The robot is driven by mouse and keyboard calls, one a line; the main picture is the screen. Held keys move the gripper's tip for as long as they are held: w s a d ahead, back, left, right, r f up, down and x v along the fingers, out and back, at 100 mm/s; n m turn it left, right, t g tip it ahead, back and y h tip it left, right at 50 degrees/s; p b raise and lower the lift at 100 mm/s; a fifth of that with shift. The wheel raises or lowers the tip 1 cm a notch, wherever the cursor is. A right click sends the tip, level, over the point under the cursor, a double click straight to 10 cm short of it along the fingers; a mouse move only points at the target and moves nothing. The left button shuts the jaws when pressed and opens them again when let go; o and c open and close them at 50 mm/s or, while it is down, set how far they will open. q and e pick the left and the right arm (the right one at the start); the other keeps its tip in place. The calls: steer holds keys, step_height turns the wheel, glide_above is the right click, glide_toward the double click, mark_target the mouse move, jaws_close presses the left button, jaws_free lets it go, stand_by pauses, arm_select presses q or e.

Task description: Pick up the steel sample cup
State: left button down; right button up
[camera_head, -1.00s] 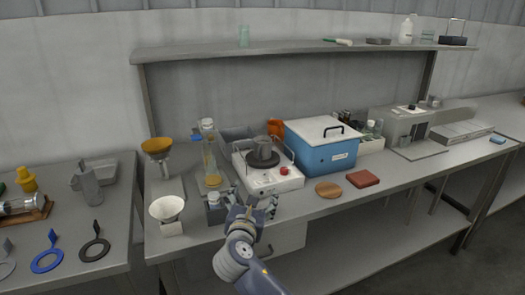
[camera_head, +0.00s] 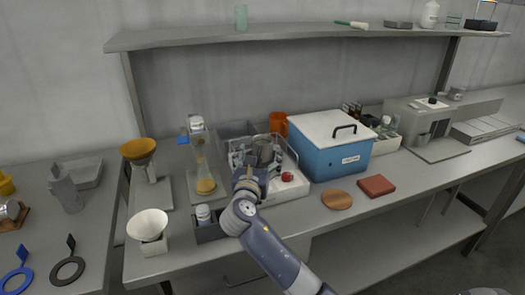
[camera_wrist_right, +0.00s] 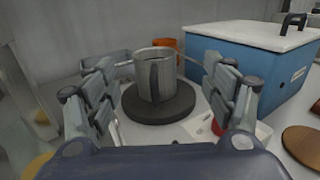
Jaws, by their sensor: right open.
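The steel sample cup (camera_wrist_right: 154,72) stands upright on the round dark plate (camera_wrist_right: 158,106) of a white stirrer unit, its dark handle facing my wrist camera. In the head view the cup (camera_head: 263,150) shows just beyond my right gripper (camera_head: 254,166), which partly covers the unit. In the right wrist view my right gripper (camera_wrist_right: 160,105) is open, its two fingers to the left and right of the cup with gaps on both sides. The cup lies between and ahead of the fingers, not gripped. My left gripper is not in view.
An orange container (camera_head: 278,122) stands behind. A cork disc (camera_head: 336,199) lies in front of the box.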

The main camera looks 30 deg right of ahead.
mark_target(262, 143)
steer(key=shift+x, duration=1.05)
steer(key=shift+w+d, duration=0.1)
steer(key=shift+w, duration=0.15)
steer(key=x, duration=0.4)
steer(key=shift+w+a, duration=0.2)
steer(key=shift+a, duration=0.05)
steer(key=shift+w+d+f, duration=0.15)
steer(key=shift+w+d, duration=0.25)
steer(key=shift+w, duration=0.05)
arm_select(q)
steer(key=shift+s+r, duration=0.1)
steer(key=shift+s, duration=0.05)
arm_select(e)
steer(key=c, duration=1.2)
